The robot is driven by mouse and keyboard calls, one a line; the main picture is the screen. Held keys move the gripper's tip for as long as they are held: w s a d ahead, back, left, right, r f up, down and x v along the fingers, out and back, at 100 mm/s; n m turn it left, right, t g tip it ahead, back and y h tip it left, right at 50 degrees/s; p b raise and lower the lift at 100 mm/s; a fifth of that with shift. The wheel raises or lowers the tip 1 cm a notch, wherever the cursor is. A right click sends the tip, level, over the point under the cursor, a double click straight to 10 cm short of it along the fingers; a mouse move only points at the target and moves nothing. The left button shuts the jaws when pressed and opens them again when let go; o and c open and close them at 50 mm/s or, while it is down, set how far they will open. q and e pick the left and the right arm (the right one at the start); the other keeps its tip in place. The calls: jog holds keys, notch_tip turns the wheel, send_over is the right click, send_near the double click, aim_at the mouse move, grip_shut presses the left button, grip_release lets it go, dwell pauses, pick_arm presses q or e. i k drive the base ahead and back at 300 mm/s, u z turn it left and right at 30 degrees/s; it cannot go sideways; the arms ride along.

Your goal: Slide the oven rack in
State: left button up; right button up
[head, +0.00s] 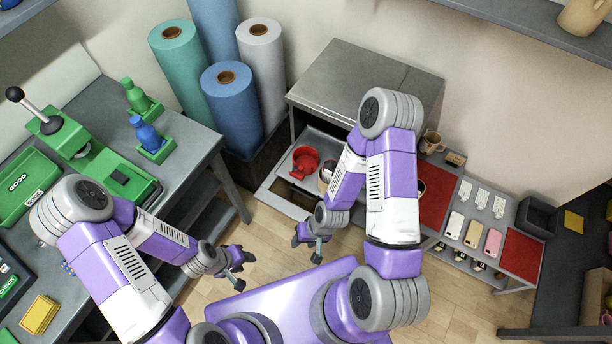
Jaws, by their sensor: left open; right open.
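The oven (365,75) is a grey metal box against the back wall with its front open. The oven rack (320,143) sticks out of the front toward me. On it stand a red round piece (305,160) and a mug (326,172), partly hidden by my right arm. My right gripper (306,250) is open and empty, in front of and a little right of the rack's front edge, apart from it. My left gripper (244,272) is open and empty over the floor, left of the right one. My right arm hides the rack's right side.
A green press (100,165) and a green tray (25,185) sit on the left table. Rolls of material (232,105) stand between table and oven. A low bench with red mats (520,255) and phone cases (473,233) is at the right. The wooden floor between is clear.

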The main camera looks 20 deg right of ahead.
aim_at(328, 147)
jog(key=u, duration=1.75)
jog(key=k, duration=1.1)
jog(key=z, duration=1.1)
jog(key=i, duration=0.5)
jog(key=u, duration=0.05)
